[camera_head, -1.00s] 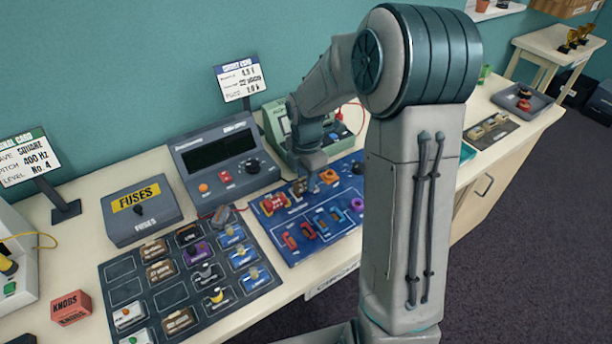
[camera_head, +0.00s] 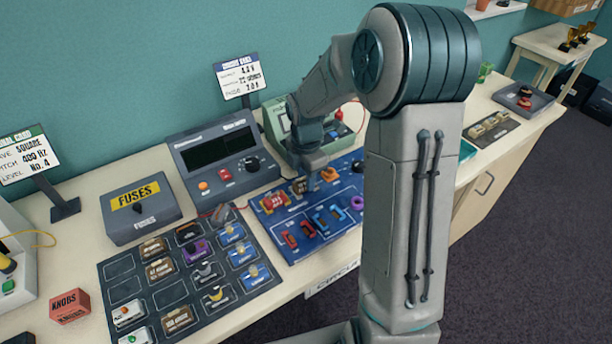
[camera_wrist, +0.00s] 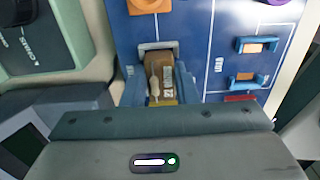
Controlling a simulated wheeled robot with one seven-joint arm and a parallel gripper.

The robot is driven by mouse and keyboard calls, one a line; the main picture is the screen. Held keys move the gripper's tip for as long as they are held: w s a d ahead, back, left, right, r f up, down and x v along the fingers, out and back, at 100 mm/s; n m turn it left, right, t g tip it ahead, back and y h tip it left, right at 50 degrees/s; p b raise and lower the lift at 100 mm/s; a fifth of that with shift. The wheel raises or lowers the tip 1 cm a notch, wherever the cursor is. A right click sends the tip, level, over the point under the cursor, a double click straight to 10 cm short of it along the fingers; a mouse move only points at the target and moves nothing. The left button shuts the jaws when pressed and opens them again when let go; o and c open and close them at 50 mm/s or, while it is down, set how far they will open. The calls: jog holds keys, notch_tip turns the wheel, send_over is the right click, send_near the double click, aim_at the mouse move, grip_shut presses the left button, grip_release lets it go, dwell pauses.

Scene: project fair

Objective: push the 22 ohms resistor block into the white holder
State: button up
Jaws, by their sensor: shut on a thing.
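The brown resistor block (camera_wrist: 162,68), with a pale resistor shape and a partly readable white label, shows in the wrist view between the two blue-grey fingers of my gripper (camera_wrist: 161,92). My gripper is shut on it. The white holder (camera_wrist: 157,46) shows as a pale rim at the block's far end. The block is at the holder, but its near end and underside are hidden, so I cannot tell how deep it sits. In the head view my gripper (camera_head: 312,182) is low over the blue circuit board (camera_head: 284,243).
Red, blue and orange parts stand on the board near my gripper. A grey meter box (camera_head: 222,160) and a green device (camera_head: 277,122) stand behind. A dark tray (camera_head: 128,266) of several blocks lies at the left, beside the fuses box (camera_head: 142,212).

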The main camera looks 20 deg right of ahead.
jog(key=shift+f, duration=0.3)
jog(key=o, duration=1.5)
jog(key=shift+o, duration=0.2)
jog(key=shift+r+p, duration=3.25)
jog(key=shift+r, duration=0.8)
